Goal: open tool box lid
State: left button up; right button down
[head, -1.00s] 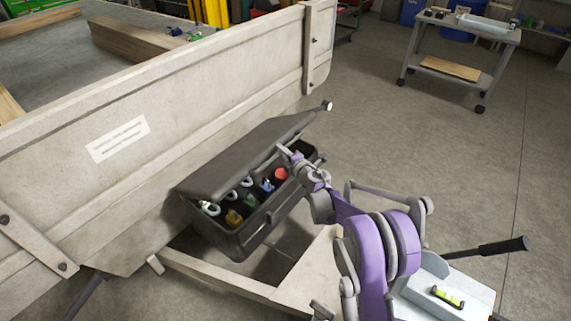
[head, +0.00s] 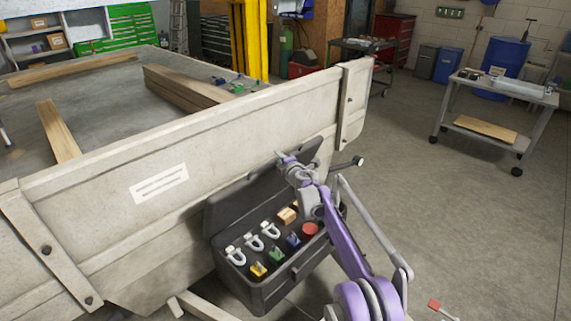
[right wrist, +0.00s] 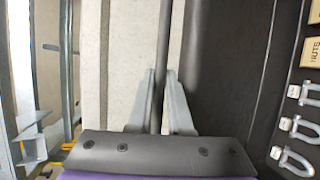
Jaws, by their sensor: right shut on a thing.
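The dark tool box (head: 262,290) is mounted in front of the trailer's pale front panel. Its lid (head: 235,200) stands raised, leaning back close to the panel, and the box's inside is exposed. My right gripper (head: 284,157) is at the lid's upper edge. In the right wrist view my right gripper's two fingers (right wrist: 162,100) are shut on the lid's edge, with the lid's dark inner face (right wrist: 222,70) to their right. Part of the lid is hidden behind my right arm. My left gripper is not in view.
Inside the box are several metal shackles (head: 253,242), coloured connectors, a red round piece (head: 310,229) and a box marked NUTS (right wrist: 312,52). The trailer panel (head: 100,230) stands right behind the lid. A wheeled cart (head: 540,97) stands at the right; the floor between is clear.

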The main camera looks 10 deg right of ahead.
jog(key=shift+w+a+r, duration=0.1)
jog(key=shift+w+a, duration=0.1)
dwell(0.3)
jog(key=c, duration=0.8)
grip_release()
jog(key=shift+c, duration=0.2)
jog(key=shift+s, duration=0.15)
jog(key=b+v, duration=0.1)
jog(key=v, duration=0.9)
jog(key=shift+s+d, duration=0.15)
jog(key=shift+s, duration=0.15)
jog(key=shift+r, duration=0.1)
